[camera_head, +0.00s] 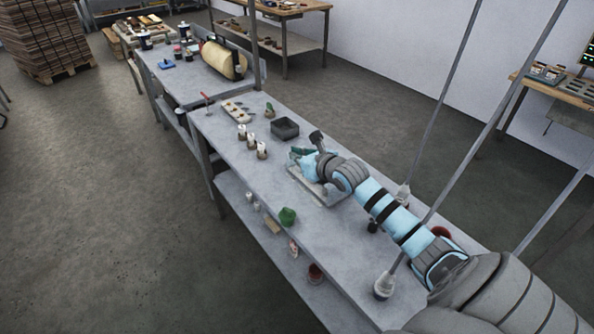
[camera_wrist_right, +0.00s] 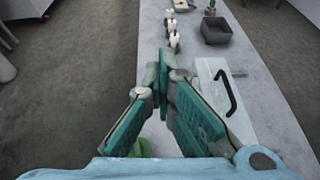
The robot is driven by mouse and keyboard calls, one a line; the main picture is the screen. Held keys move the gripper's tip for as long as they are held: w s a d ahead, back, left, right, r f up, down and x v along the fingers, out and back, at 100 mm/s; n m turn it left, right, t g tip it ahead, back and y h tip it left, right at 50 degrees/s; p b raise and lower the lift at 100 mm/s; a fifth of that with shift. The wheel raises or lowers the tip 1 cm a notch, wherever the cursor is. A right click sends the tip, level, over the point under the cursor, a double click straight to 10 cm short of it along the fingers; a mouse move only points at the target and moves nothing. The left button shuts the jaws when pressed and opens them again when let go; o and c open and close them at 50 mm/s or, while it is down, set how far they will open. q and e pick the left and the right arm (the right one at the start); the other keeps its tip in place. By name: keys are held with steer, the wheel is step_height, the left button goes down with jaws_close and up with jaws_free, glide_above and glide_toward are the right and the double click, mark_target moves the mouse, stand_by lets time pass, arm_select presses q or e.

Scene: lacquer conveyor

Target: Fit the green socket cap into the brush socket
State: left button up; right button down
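My right gripper (camera_head: 305,158) is above the grey table, over a pale flat tray (camera_head: 326,195). In the right wrist view its teal-padded fingers (camera_wrist_right: 164,72) come together at the tips, with nothing clearly visible between them. A small green-topped piece with a brown base (camera_head: 270,110) stands on the table beyond the gripper; it also shows at the top of the wrist view (camera_wrist_right: 210,9). I cannot tell whether it is the green socket cap. Several white-topped pieces in brown cups (camera_head: 261,150) stand in a row near the left edge. The brush socket cannot be clearly identified. My left gripper is not in view.
A dark square bin (camera_head: 285,128) stands beyond the gripper, and a pale holed board (camera_head: 237,111) lies farther back. A bent black handle (camera_wrist_right: 228,92) is by the tray.

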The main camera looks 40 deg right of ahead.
steer(key=shift+r, duration=0.25)
steer(key=c, duration=2.3)
jaws_free()
steer(key=o, duration=1.8)
